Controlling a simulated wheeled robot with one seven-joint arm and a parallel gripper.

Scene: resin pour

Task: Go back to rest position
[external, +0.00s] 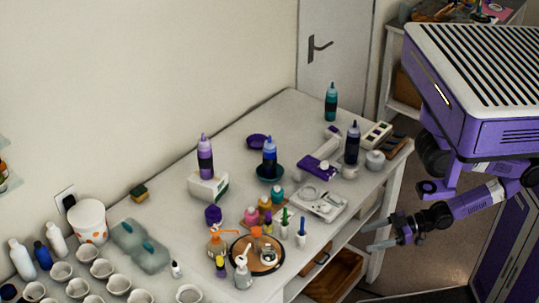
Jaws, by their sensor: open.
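My gripper (378,235) is at the right, off the front edge of the white table (262,132). Its two grey fingers point left and are apart, with nothing between them. My purple arm reaches in from the right, folded below the large purple and white body. The gripper is clear of the bottles and other things on the table.
The table holds a purple bottle (205,158), a blue bottle (269,158), a dark bottle (352,144), a teal bottle (331,103), a round tray (276,266) with small bottles, and several white cups (102,268). A shelf with a wooden crate (338,272) lies below.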

